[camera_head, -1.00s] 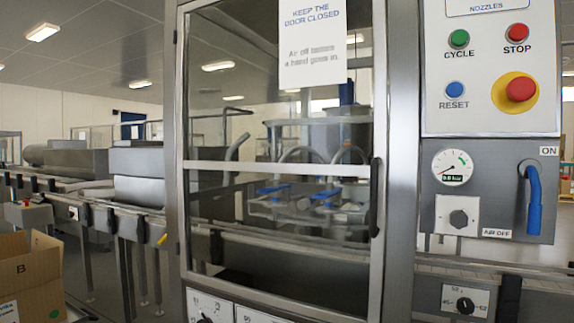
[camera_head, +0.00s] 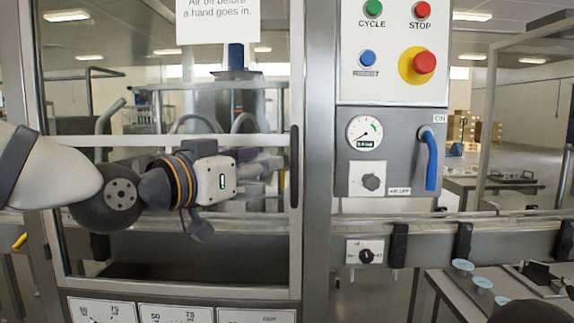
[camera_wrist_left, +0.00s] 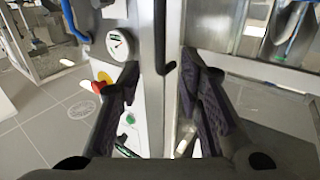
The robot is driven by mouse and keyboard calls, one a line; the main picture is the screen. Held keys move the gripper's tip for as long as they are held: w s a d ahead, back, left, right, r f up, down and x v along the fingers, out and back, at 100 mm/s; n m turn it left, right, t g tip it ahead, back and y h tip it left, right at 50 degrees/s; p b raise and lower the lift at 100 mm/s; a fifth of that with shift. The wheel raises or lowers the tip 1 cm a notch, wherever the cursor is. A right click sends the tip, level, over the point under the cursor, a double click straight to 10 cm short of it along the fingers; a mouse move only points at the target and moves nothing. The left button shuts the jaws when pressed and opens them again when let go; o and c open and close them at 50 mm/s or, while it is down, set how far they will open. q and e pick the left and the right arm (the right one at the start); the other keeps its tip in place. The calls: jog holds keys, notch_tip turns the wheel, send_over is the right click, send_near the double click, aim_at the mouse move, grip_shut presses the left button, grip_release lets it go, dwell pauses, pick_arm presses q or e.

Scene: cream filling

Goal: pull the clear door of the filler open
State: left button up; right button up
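The clear door of the filler (camera_head: 120,254) looks closed, its panel inside a metal frame. Its black upright handle (camera_head: 294,166) is on the frame's right side. My left gripper (camera_head: 266,170) is in front of the door, its fingers pointing right towards the handle and just left of it in the head view. In the left wrist view the two dark fingers (camera_wrist_left: 158,100) stand wide apart with nothing between them. The handle (camera_wrist_left: 160,38) shows beyond the fingertips, roughly in line with the gap.
Right of the door is a control panel with buttons (camera_head: 424,63), a gauge (camera_head: 364,133) and a blue lever (camera_head: 430,160). A conveyor rail (camera_head: 430,243) runs below. Small blue cups (camera_head: 462,267) are at the lower right. A notice (camera_head: 217,14) hangs on the door.

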aim_at(292, 159)
pick_arm(q)
jog(key=x, duration=0.3)
jog(key=b+x, duration=0.1)
jog(key=x, duration=0.2)
jog(key=f+x, duration=0.1)
jog(key=x, duration=0.3)
jog(key=shift+f, duration=0.1)
jog(key=shift+w+d, duration=0.2)
jog(key=shift+w, duration=0.1)
pick_arm(e)
jog(key=shift+s+d+f+g, duration=0.1)
jog(key=shift+s+f+g, duration=0.4)
jog(key=shift+s+f, duration=0.6)
pick_arm(q)
jog(key=shift+r, duration=0.25)
pick_arm(e)
jog(key=shift+r, duration=0.1)
pick_arm(q)
grip_shut()
